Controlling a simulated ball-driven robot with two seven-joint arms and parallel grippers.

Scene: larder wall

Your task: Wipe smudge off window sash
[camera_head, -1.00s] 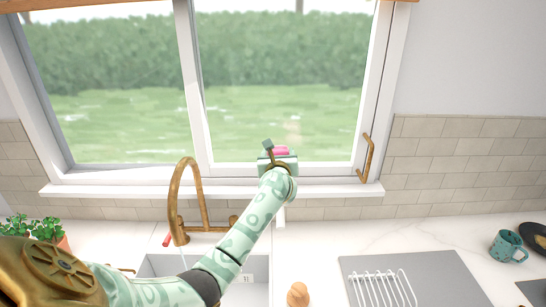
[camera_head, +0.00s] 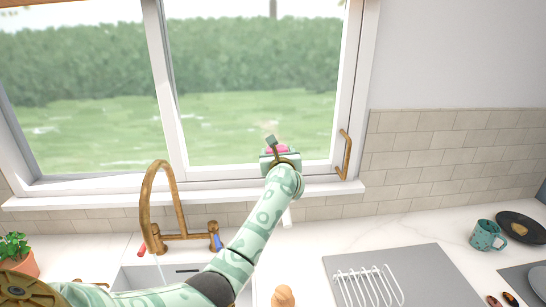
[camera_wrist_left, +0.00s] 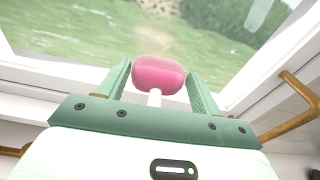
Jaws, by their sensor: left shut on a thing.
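My left gripper (camera_head: 279,157) is shut on a pink sponge (camera_head: 277,149), in front of the lower part of the right window sash (camera_head: 230,172). In the left wrist view the sponge (camera_wrist_left: 158,74) sits between the two green fingers, with the glass behind it. I cannot tell whether it touches the glass. A faint brownish patch (camera_wrist_left: 228,42) shows through or on the glass beyond the sponge; I cannot tell if it is the smudge. A pale streak (camera_wrist_left: 258,14) shows higher on the pane. My right gripper is out of view.
A brass tap (camera_head: 160,205) rises over the sink, left of my left arm. A brass window handle (camera_head: 346,155) stands right of the gripper. A white rack (camera_head: 365,288), a teal mug (camera_head: 487,236) and a potted plant (camera_head: 20,262) stand on the counter.

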